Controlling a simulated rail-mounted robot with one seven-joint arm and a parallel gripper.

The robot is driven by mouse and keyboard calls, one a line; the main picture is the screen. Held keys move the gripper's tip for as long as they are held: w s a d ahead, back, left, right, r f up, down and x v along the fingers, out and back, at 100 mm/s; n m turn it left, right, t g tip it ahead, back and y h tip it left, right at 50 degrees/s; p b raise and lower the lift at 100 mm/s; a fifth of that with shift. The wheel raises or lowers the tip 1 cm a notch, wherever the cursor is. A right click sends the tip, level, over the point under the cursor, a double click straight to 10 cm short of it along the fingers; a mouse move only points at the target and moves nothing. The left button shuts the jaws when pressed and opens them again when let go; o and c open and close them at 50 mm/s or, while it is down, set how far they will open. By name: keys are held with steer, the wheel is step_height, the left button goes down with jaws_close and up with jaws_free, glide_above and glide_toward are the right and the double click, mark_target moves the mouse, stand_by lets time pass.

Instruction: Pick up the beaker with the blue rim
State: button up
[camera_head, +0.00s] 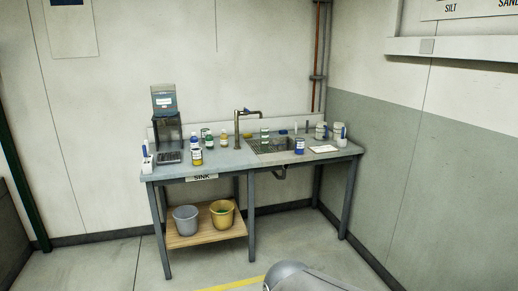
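Several small containers stand on the grey sink bench (225,160) across the room. A blue container with a pale label (299,146) stands at the front edge by the sink. A rounded grey part of my arm shows at the bottom edge, far from the bench. My gripper is not in view.
A dark apparatus (168,130) stands at the bench's left end. A grey bucket (186,220) and a yellow bucket (222,215) sit on the lower shelf (205,235). The floor before the bench is clear.

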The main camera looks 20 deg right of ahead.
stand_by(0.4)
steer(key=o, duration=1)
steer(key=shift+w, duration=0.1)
